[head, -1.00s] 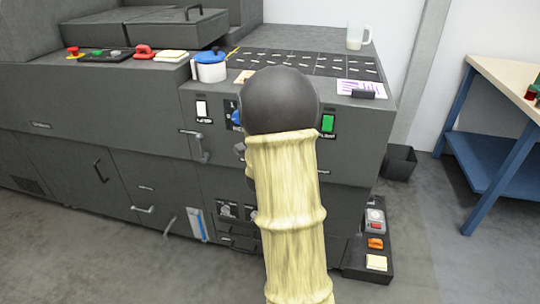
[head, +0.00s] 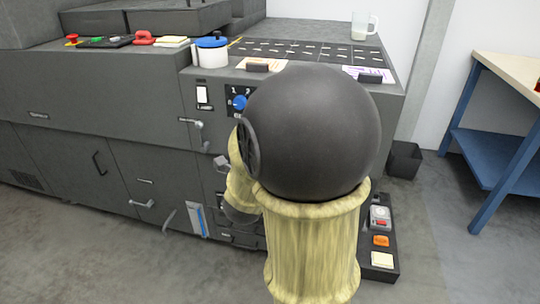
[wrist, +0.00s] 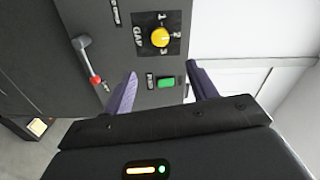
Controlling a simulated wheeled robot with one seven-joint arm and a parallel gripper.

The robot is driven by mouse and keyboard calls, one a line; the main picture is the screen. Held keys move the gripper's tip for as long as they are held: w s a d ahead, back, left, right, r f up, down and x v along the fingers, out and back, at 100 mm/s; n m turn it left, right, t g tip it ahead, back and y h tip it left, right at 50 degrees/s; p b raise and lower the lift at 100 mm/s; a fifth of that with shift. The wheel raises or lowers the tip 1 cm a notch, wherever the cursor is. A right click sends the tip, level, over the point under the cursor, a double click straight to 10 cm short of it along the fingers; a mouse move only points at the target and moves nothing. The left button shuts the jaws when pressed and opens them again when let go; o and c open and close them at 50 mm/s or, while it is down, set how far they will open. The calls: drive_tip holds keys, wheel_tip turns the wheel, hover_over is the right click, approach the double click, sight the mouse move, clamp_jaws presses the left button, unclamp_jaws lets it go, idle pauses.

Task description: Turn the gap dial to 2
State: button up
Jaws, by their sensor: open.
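The gap dial (wrist: 160,37) is a round yellow knob on a black plate on the dark machine front, seen in the wrist view. The marks 1, 2 and 3 run around its right side there, with 2 in the middle and "GAP" at its left. I cannot make out which mark it points to. My gripper (wrist: 161,72) is open and empty, with its two purplish fingers apart. The dial appears between and beyond the fingertips, with no visible contact. In the head view my arm hides the gap dial and my gripper.
A green switch (wrist: 166,82) sits near the dial, between the fingers in the picture. A red-tipped lever handle (wrist: 88,62) stands out at left. In the head view, a blue dial (head: 240,102) and white switch (head: 202,94) show left of my arm. A pot (head: 211,56) stands on top.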

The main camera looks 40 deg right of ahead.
drive_tip(key=shift+s+a+b, duration=0.45)
drive_tip(key=shift+a+b, duration=0.1)
drive_tip(key=shift+b, duration=0.2)
drive_tip(key=shift+f, duration=0.1)
drive_tip(key=w+a+f+n+g+y, duration=0.1)
drive_tip(key=w+a+f+n+y, duration=0.2)
drive_tip(key=a+f+n+y, duration=0.95)
drive_tip(key=s+a+f+n+g+y, duration=0.1)
drive_tip(key=s+a+f+n+g, duration=0.65)
drive_tip(key=s+n, duration=0.5)
wheel_tip(320, 180, up, 38)
drive_tip(key=w+n+p, duration=0.1)
drive_tip(key=p, duration=3.7)
drive_tip(key=shift+d+f+g, duration=0.1)
drive_tip(key=shift+f+g, duration=0.05)
drive_tip(key=shift+g, duration=0.1)
